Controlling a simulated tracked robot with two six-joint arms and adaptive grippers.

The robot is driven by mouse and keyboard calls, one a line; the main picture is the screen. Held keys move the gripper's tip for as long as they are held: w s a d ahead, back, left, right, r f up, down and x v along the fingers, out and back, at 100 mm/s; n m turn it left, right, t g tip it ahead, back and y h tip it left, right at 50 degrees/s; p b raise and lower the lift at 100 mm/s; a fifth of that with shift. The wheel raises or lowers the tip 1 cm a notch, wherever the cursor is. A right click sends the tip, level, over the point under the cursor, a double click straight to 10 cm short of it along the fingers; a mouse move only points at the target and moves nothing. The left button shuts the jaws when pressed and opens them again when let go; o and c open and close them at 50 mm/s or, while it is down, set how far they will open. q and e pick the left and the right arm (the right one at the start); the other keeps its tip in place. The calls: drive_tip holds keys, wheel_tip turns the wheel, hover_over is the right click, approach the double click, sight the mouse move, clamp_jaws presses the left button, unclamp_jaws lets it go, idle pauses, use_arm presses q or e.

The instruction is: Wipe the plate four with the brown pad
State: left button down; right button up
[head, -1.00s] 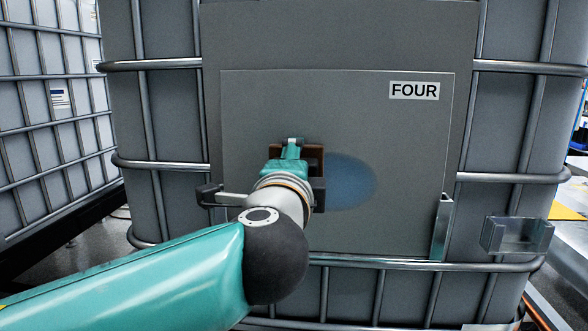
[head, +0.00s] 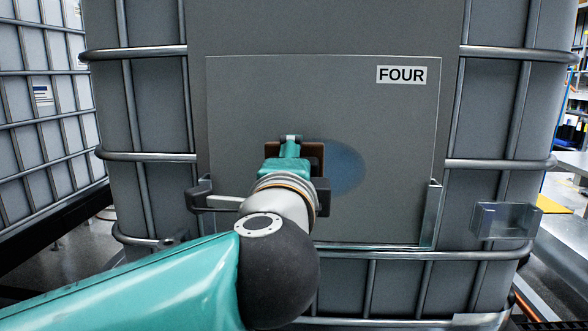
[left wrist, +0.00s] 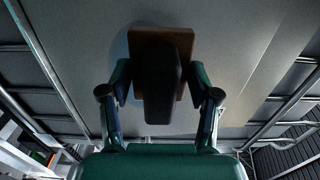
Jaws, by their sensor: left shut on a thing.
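The grey plate (head: 250,90), labelled FOUR (head: 401,75), stands upright on the front of a caged tank. A blue oval patch (head: 345,168) is on it, partly hidden behind my left gripper. My left gripper (head: 290,150) is shut on the dark handle (left wrist: 160,85) of the brown pad. The pad (head: 317,150) is in front of the plate at the patch's left part; it also shows in the left wrist view (left wrist: 185,42). It lies close along the plate, but I cannot tell whether it touches. My right gripper is not in view.
Metal cage bars (head: 500,163) surround the plate. A bracket (head: 432,215) stands at its lower right, and a clear holder (head: 503,220) is on the cage farther right. Another caged tank (head: 45,110) stands at the left. The plate's upper part is clear.

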use_arm(q)
drive_tip(key=shift+s+b, duration=0.6)
drive_tip(key=shift+s, duration=1.5)
